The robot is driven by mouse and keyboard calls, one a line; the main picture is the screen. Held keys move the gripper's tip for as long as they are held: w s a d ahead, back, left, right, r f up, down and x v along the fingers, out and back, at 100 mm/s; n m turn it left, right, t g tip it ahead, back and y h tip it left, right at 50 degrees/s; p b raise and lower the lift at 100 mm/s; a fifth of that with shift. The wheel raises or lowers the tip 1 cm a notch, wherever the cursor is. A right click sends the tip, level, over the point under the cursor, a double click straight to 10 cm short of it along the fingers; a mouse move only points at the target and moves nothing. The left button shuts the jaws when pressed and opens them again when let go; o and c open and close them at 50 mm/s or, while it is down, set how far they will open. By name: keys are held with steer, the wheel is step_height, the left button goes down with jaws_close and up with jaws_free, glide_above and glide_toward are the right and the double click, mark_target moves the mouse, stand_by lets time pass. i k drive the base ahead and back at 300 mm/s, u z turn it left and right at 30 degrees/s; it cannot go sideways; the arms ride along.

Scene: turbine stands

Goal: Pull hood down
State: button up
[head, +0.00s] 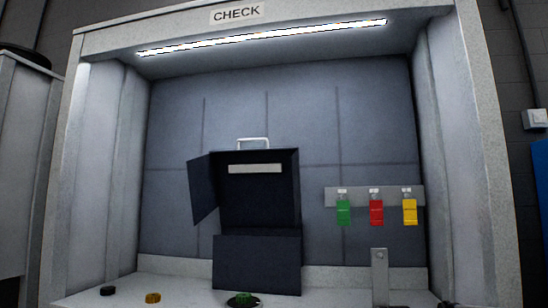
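A dark blue box-like unit (257,264) stands on the bench in the middle of the booth. Its upper part, which looks like a raised hood (262,205), is open toward me with a dark inside. A pale metal handle (253,140) sits on top of this upper part. A dark side panel (204,188) angles out at its left. A light strip or label (255,168) crosses the inside near the top. I cannot tell how the hood is hinged. My gripper is not in view.
The booth has a CHECK sign (236,13) and lit lamp (265,37). Green (343,212), red (376,212) and yellow (410,212) tags hang at right. A grey upright plate (380,278) stands below them. Small black, yellow and green pieces lie along the bench front.

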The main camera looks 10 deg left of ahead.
mark_target(252, 187)
steer(key=z, duration=0.65)
steer(key=k, duration=2.05)
steer(key=u, duration=1)
steer(key=i, duration=1.7)
